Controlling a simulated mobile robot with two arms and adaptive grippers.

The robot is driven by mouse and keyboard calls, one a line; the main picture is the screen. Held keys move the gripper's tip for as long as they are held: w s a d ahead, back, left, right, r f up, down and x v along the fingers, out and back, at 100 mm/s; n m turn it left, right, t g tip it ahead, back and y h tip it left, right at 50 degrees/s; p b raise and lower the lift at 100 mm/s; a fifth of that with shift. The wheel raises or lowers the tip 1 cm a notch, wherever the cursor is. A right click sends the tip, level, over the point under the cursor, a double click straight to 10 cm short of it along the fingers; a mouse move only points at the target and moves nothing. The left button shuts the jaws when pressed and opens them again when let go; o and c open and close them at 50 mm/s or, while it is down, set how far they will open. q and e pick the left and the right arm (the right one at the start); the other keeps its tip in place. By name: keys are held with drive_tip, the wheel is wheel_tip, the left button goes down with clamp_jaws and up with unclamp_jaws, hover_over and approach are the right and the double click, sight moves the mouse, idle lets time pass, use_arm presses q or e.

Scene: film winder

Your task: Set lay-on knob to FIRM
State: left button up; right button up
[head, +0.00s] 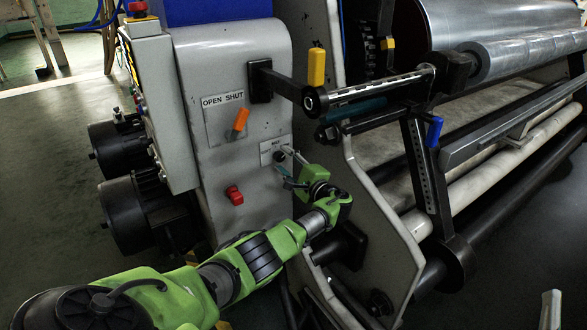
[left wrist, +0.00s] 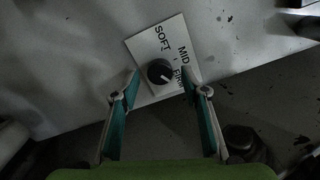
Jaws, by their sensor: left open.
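The lay-on knob (left wrist: 160,72) is a round black dial on a white plate (left wrist: 145,50) marked SOFT, MID and FIRM. Its light pointer line aims to the lower right, toward the side where FIRM is printed; the exact setting is hard to tell. In the head view the knob's plate (head: 267,149) is on the grey machine front, partly hidden by my gripper. My left gripper (head: 289,163) is open at the knob. In the left wrist view its fingers (left wrist: 160,77) stand on either side of the knob, with gaps, and the right finger partly covers FIRM.
An orange lever (head: 240,121) on the OPEN SHUT plate is above left of my gripper. A red button (head: 235,195) is below left. The machine's grey side plate (head: 365,205) stands close on the right.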

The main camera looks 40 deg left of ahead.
use_arm(q)
drive_tip(key=v, duration=1.1)
drive_tip(key=shift+d, duration=0.3)
drive_tip(key=shift+s, duration=0.1)
